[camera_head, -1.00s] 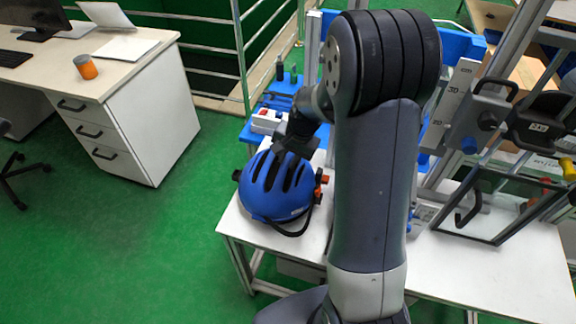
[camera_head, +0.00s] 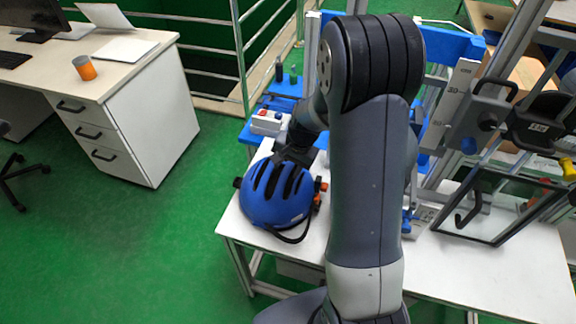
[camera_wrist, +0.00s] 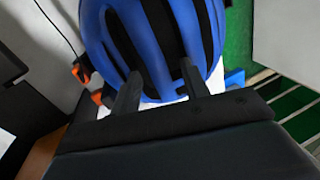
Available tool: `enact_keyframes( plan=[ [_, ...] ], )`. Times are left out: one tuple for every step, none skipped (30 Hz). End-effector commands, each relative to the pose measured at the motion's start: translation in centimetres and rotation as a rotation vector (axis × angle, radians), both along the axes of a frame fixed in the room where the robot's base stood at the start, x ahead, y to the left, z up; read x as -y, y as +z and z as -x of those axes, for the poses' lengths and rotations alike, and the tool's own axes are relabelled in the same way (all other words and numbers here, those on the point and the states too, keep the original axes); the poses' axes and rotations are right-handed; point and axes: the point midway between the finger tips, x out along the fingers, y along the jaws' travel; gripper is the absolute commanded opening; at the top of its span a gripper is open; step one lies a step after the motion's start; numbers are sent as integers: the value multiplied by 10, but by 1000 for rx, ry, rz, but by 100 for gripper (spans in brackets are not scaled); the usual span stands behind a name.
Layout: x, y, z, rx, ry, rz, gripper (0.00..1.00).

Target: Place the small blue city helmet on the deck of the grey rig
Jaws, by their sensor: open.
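The blue helmet (camera_head: 277,196) with black vents sits on the left end of the white table (camera_head: 445,266). A dark strap hangs at its front right. In the wrist view the helmet (camera_wrist: 148,38) fills the top middle. My gripper (camera_wrist: 158,82) is open, its two dark fingers pointing at the helmet's shell. In the head view my gripper (camera_head: 290,156) is at the helmet's upper edge, partly hidden by my wrist. I cannot tell whether the fingers touch the shell. The grey metal rig (camera_head: 470,95) stands on the right; my arm hides part of it.
A framed clear panel (camera_head: 490,205) stands on the table's right side. A red and white switch box (camera_head: 268,122) and blue parts lie behind the helmet. A desk (camera_head: 110,75) with an orange cup (camera_head: 84,67) is at the far left, with green floor between.

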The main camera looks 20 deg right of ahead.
Motion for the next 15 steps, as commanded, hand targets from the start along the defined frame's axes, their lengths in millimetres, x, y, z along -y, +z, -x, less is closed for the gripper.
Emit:
enact_keyframes(
  plan=[
    [0,0,0,0,0,0,43],
    [0,0,0,0,0,0,43],
    [0,1,0,0,0,0,43],
    [0,2,0,0,0,0,43],
    [0,4,0,0,0,0,43],
    [1,6,0,2,-1,0,43],
    [1,9,0,4,-1,0,43],
    [2,13,1,4,-1,0,43],
    [3,19,2,5,-2,0,43],
    [5,24,2,5,-2,1,43],
    [6,30,3,6,-2,0,43],
    [8,38,5,6,-2,1,43],
    [9,45,6,7,-2,1,43],
    [10,51,7,7,-2,1,43],
    [12,60,8,7,-1,1,43]
  ],
)
